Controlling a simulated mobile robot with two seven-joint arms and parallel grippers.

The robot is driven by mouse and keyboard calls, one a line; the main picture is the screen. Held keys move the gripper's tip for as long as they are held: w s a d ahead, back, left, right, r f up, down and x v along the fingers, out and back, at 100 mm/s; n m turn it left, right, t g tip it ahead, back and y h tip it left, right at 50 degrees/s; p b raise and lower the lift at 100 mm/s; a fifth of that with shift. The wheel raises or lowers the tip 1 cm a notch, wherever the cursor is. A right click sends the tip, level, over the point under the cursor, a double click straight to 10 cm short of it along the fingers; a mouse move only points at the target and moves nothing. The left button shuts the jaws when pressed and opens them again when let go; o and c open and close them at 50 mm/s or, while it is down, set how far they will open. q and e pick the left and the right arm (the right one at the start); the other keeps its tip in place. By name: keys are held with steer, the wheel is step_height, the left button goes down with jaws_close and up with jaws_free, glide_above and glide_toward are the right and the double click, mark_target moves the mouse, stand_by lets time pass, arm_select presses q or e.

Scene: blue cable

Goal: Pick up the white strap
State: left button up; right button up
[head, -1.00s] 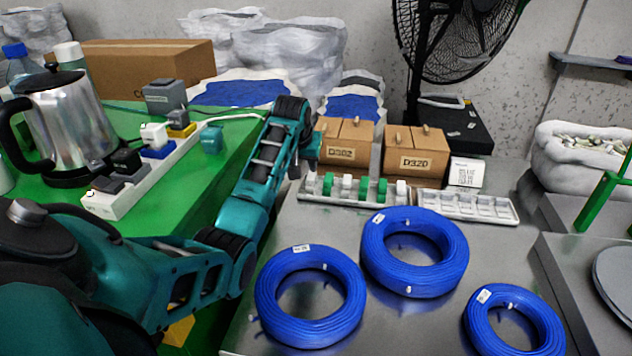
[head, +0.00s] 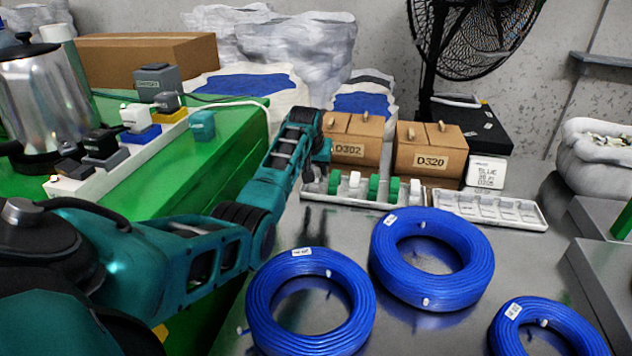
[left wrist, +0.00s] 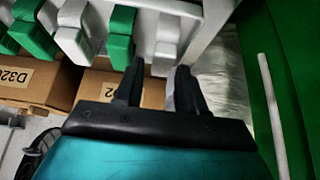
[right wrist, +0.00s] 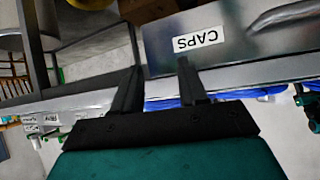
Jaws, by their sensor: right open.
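Several green and white straps stand in a row in a pale tray (head: 322,194) on the metal table. One white strap (head: 354,180) stands between green ones in the head view. In the left wrist view, one white strap (left wrist: 166,42) is just beyond the gap between my fingertips, and another white strap (left wrist: 72,32) is further left between green ones. My left gripper (left wrist: 157,72) is open and empty, close to the tray's end; it shows only in part in the head view (head: 322,160). My right gripper (right wrist: 163,75) is open and empty, near a metal surface with a CAPS label.
Boxes marked D302 (head: 352,150) and D320 (head: 430,160) stand behind the tray. An empty compartment tray (head: 487,209) is to its right. Blue cable coils (head: 432,260) lie in front. A power strip (head: 115,165) and a kettle (head: 45,105) stand on the green table at left.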

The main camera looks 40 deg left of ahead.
mark_target(316, 172)
arm_select(q)
steer(key=shift+b+x, duration=1.8)
steer(key=shift+x, duration=1)
steer(key=shift+a, duration=0.15)
steer(key=c, duration=0.7)
steer(key=shift+r, duration=0.1)
